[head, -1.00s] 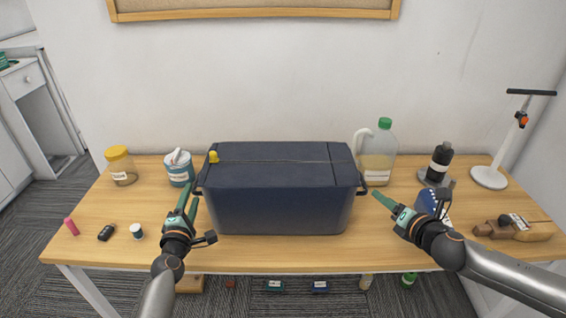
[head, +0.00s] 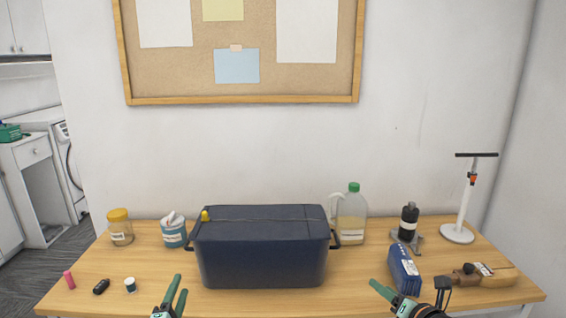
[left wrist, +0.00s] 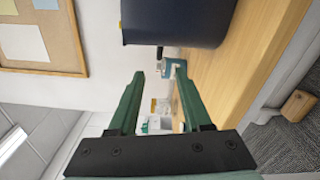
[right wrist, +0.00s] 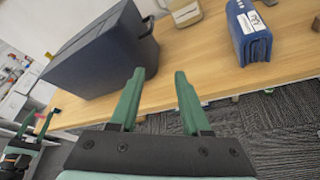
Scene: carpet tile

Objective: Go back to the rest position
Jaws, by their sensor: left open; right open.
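My left gripper (head: 172,296) is at the bottom of the head view, in front of the left part of a dark blue lidded bin (head: 262,262). Its green fingers are apart and empty in the left wrist view (left wrist: 157,100). My right gripper (head: 388,293) is at the bottom right of the head view, to the right of the bin. Its fingers are apart with nothing between them in the right wrist view (right wrist: 158,95). Both grippers are clear of the bin, which stands closed on the wooden table (head: 222,302).
A jar (head: 120,230), a blue tub (head: 173,234), a jug (head: 350,222), a black bottle (head: 408,223) and a floor pump (head: 458,232) stand along the back. A blue case (head: 404,268) and a brown tool (head: 485,277) lie at right. Small items, including a pink one (head: 69,280), lie at left.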

